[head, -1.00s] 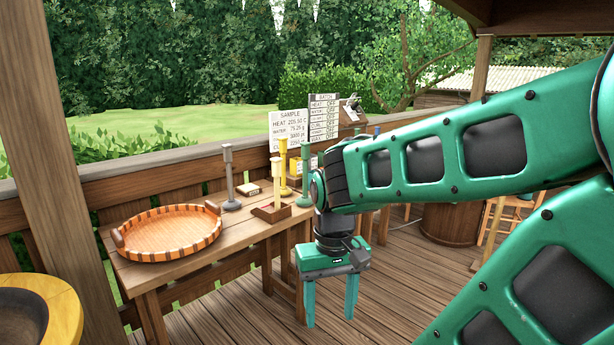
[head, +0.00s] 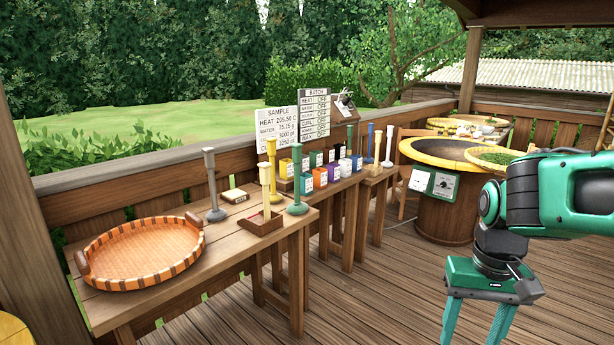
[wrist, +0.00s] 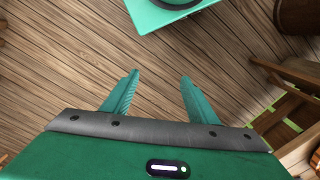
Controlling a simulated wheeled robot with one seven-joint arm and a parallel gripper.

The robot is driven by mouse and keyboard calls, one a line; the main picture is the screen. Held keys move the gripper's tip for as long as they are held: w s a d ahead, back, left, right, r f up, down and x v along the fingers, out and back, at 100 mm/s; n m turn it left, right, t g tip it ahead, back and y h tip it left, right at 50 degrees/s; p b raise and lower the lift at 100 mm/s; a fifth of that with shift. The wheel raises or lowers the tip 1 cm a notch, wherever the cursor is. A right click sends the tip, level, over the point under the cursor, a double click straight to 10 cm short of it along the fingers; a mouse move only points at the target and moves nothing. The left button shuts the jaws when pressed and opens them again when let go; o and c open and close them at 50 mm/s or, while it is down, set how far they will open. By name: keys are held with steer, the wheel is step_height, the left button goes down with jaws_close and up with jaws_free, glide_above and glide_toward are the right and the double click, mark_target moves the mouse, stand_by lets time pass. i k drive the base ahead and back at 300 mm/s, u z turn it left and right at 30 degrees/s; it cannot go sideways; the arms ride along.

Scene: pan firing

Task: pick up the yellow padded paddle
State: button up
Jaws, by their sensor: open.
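Several upright padded paddles with round bases stand on the wooden tables. A yellow one (head: 272,168) stands behind a pale cream-yellow one (head: 265,188), which rests in a small wooden tray (head: 255,225). A green paddle (head: 297,185) is just right of them, and a grey one (head: 212,188) is to the left. Which paddle is meant by yellow is likely the more saturated one; its base is partly hidden. My gripper (head: 473,325) is open and empty, low at the right over the deck, well apart from the paddles. The wrist view shows its spread fingers (wrist: 160,76) above floorboards.
An orange round tray (head: 140,255) lies on the near table's left. Several coloured boxes (head: 330,172) stand on the farther table below sign boards (head: 290,125). A round pan station with a control box (head: 433,183) is at right.

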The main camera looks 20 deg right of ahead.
mark_target(275, 197)
steer(key=z, duration=0.45)
steer(key=i, duration=0.7)
steer(key=z, duration=0.75)
steer(key=i, duration=1.3)
steer(key=u, duration=0.6)
steer(key=i, duration=0.95)
steer(key=u, duration=0.95)
steer(key=i, duration=0.25)
steer(key=u, duration=0.1)
